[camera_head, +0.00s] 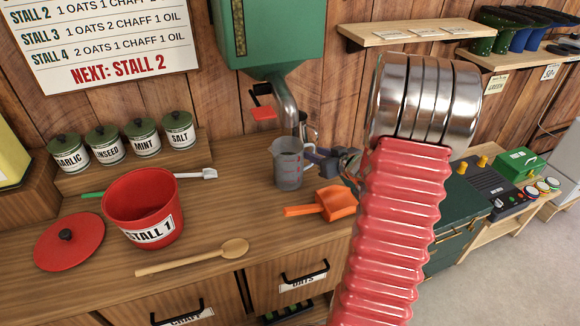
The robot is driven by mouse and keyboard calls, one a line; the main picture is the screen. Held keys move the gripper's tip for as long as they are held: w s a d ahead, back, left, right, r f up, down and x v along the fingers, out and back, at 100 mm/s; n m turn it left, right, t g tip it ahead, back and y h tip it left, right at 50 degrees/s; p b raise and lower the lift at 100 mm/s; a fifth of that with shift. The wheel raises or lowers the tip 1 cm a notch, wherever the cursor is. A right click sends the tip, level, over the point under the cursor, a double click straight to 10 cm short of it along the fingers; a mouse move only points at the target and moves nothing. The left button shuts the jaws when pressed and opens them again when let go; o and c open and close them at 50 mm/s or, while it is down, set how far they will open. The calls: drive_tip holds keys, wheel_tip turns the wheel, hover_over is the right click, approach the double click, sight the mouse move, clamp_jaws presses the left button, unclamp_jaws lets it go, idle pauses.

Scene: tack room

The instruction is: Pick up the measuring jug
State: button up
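The measuring jug (288,172) is a translucent grey jug, upright on the wooden counter below the spout of a green dispenser. My gripper (316,157) is at the jug's right side, close to its upper part, and looks grey and dark. My red ribbed arm with silver bands fills the right middle of the view and hides part of the wrist. The fingers are small and partly overlap the jug's right edge. I cannot tell whether they touch it or are closed on it.
An orange scoop (336,203) lies just right of the jug. A red STALL 1 bucket (142,200), its red lid (69,242), a wooden spoon (195,258) and a green-and-white spatula (195,174) are left. The green dispenser (270,35) hangs overhead. Labelled tins stand behind.

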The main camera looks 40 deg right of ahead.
drive_tip(key=shift+x, duration=1.25)
drive_tip(key=shift+c, duration=0.5)
clamp_jaws()
